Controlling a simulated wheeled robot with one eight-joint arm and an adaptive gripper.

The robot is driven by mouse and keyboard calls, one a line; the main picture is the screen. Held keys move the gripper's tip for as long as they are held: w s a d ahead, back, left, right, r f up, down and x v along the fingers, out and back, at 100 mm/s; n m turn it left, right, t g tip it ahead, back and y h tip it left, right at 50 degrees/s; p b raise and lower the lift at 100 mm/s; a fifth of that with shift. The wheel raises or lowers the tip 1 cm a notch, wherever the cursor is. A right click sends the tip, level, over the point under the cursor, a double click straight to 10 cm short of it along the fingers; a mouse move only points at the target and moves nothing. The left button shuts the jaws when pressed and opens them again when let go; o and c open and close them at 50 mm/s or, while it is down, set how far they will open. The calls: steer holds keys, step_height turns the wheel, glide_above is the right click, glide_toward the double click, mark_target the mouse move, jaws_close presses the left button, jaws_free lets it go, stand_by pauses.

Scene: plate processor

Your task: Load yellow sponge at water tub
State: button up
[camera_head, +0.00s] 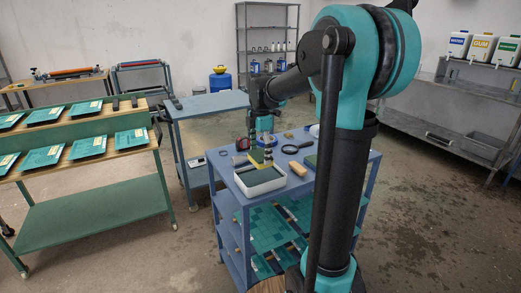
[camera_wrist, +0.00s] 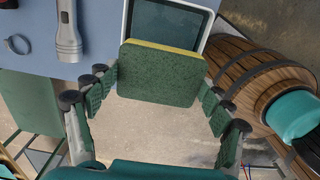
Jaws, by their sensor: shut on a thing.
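A yellow sponge (camera_head: 257,157) with a dark green scouring face is between the fingers of my gripper (camera_head: 263,150). In the wrist view the sponge (camera_wrist: 160,75) shows its green face and a yellow edge, with fingers on both sides; my gripper (camera_wrist: 157,86) is shut on it. The white-rimmed water tub (camera_head: 261,194) stands on the blue cart at its near left corner. The sponge is over the tub's far part in the head view. In the wrist view the tub (camera_wrist: 207,17) shows partly behind the sponge. I cannot tell whether the sponge touches it.
The blue cart top (camera_head: 362,152) also bears a magnifying glass (camera_head: 292,149) and small tools. A flashlight (camera_wrist: 66,32) and a metal ring (camera_wrist: 17,45) lie beside the tub. A wooden barrel (camera_wrist: 250,80) is at right. A green plate rack (camera_head: 95,205) stands left.

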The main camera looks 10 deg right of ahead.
glide_above(260, 177)
steer(key=shift+f, duration=2.9)
steer(key=shift+f, duration=0.55)
steer(key=shift+r, duration=3.5)
